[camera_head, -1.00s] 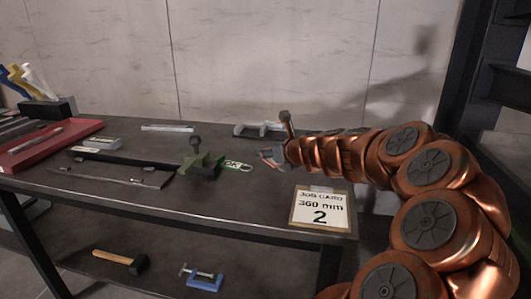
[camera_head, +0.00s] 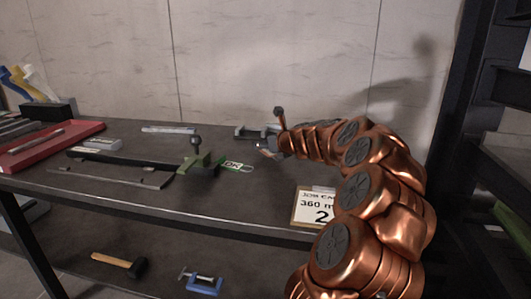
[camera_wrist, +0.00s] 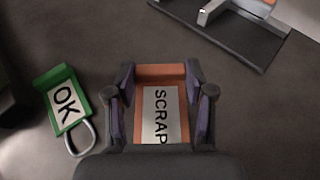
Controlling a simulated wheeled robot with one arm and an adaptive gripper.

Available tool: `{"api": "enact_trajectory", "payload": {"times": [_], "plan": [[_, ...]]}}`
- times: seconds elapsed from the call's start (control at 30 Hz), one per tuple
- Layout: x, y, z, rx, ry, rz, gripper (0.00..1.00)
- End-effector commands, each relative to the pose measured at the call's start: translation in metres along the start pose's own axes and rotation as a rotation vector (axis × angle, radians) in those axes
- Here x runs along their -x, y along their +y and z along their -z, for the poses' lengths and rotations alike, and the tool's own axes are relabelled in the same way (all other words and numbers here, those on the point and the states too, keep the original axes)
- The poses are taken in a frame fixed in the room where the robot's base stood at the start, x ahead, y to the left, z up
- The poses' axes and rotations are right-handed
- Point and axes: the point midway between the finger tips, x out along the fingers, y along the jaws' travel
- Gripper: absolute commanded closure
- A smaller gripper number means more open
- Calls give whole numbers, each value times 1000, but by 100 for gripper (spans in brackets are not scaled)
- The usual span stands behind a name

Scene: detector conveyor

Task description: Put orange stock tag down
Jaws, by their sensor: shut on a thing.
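The orange stock tag (camera_wrist: 160,74) has a pale label reading SCRAP. In the wrist view it sits between the two fingers of my gripper (camera_wrist: 160,95), which is shut on it. In the head view my gripper (camera_head: 270,150) is over the back right part of the dark bench (camera_head: 255,194), and the tag is too small to make out clearly. I cannot tell whether the tag touches the bench top. A green tag reading OK (camera_wrist: 62,100) lies to the left of my gripper, and it also shows in the head view (camera_head: 236,167).
A grey metal fixture (camera_wrist: 232,22) stands beyond my gripper to the right. A green and black clamp (camera_head: 196,163) is left of the OK tag. The bench's front middle is clear.

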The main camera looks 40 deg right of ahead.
Motion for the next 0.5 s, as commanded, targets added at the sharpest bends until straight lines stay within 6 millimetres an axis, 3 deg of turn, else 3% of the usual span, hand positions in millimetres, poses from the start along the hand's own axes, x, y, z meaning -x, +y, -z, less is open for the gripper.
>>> {"api": "enact_trajectory", "payload": {"times": [0.17, 0.5], "plan": [[-10, 1, 23, -1, 1, -1, 70], [-10, 0, 23, 0, 1, 0, 70]]}}
